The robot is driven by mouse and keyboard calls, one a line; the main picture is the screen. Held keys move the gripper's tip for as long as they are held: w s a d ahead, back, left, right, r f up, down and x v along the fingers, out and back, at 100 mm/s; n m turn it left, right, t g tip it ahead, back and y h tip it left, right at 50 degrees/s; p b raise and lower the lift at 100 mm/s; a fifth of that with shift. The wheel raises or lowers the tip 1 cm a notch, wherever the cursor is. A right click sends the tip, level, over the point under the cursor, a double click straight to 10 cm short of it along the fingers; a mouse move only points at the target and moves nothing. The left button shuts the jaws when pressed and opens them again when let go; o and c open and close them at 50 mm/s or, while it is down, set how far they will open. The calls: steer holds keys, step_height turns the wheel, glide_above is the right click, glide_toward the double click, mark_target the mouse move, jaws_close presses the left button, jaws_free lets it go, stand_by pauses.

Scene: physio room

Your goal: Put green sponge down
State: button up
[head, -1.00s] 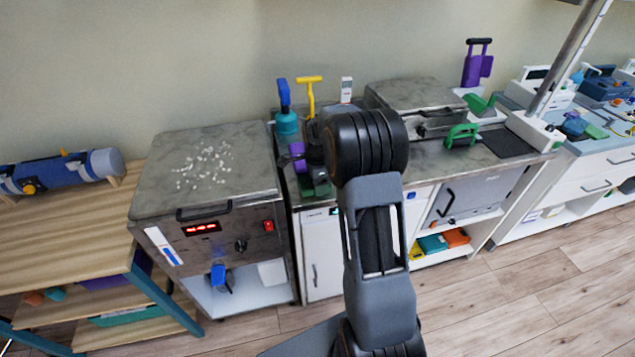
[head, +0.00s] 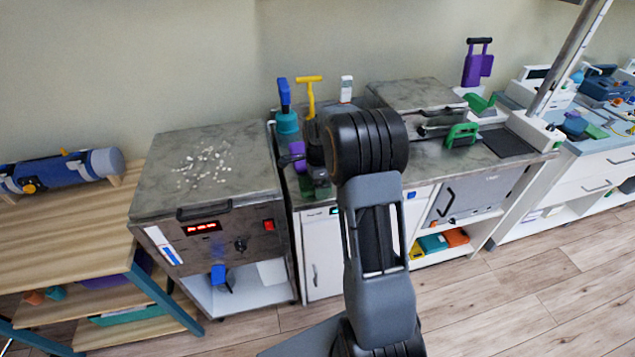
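My gripper (head: 317,168) points down over the narrow left part of the counter, largely hidden behind my arm's black joint. A dark green thing (head: 320,188) is right at its fingertips, near the counter's front edge. It may be the green sponge, but it is too small and covered to be sure. I cannot tell whether the fingers are shut on it, or whether it rests on the counter.
A purple item (head: 297,149), a teal-and-blue bottle (head: 287,120) and a yellow-handled tool (head: 310,95) stand close by the gripper. A grey-topped heater cabinet (head: 155,200) is to the left. A green clamp-like item (head: 461,134) stands to the right.

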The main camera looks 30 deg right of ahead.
step_height(320, 180, up, 12)
steer(key=s+a+n+t, duration=0.1)
steer(key=s+a+n, duration=0.5)
steer(key=s+n, duration=0.4)
steer(key=s+a+n+t, duration=0.2)
steer(key=s+a+n, duration=0.4)
steer(key=s+n, duration=0.4)
steer(key=shift+s+t, duration=0.3)
steer(key=shift+s, duration=0.65)
steer(key=shift+r, duration=0.15)
